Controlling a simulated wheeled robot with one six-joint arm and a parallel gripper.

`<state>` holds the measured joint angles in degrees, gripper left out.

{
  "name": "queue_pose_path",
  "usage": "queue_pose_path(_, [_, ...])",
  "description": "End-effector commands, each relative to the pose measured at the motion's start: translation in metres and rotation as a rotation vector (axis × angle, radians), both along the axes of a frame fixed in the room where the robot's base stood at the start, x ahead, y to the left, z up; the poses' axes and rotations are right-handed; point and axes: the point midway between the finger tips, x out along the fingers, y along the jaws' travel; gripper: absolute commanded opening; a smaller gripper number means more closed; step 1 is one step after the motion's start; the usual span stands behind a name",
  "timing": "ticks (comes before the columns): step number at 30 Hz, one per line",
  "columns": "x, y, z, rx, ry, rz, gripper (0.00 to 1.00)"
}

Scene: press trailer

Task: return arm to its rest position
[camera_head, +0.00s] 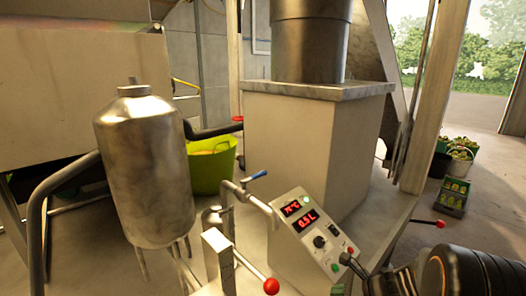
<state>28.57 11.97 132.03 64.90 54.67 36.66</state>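My arm shows at the lower right corner as a dark, rounded link with an orange ring. Dark, thin parts reach left from it toward the control panel; they look like my gripper (372,276). They are small and partly cut off by the bottom edge, so I cannot tell whether the fingers are apart or hold anything. The control panel (318,240) is just left of them, with red displays, a black knob and several buttons. I cannot tell whether the gripper touches the panel.
A steel tank (145,170) stands at left, a big pale block with a steel cylinder (311,40) in the middle. A red-knobbed lever (271,286) is in front. A yellow-green tub (212,168) is behind. Crates (452,195) sit on open floor at right.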

Motion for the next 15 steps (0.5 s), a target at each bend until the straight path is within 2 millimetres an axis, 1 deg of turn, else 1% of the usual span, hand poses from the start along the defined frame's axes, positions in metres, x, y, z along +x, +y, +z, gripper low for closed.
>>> queue_pose_path(1, [-0.017,0.011,0.007,-0.135,-0.066,0.206,0.00])
queue_pose_path(2, [-0.028,0.015,0.009,-0.216,-0.105,0.335,0.00])
queue_pose_path(3, [-0.042,0.019,0.013,-0.321,-0.157,0.507,0.00])
queue_pose_path(5, [-0.061,0.022,0.020,-0.472,-0.230,0.762,0.00])
queue_pose_path(6, [-0.072,0.022,0.025,-0.567,-0.276,0.926,0.00])
queue_pose_path(9, [-0.094,0.020,0.042,-0.792,-0.372,1.297,0.00])
queue_pose_path(12, [-0.106,0.019,0.062,-0.974,-0.434,1.547,0.00])
queue_pose_path(15, [-0.112,0.022,0.079,-1.100,-0.474,1.661,0.00])
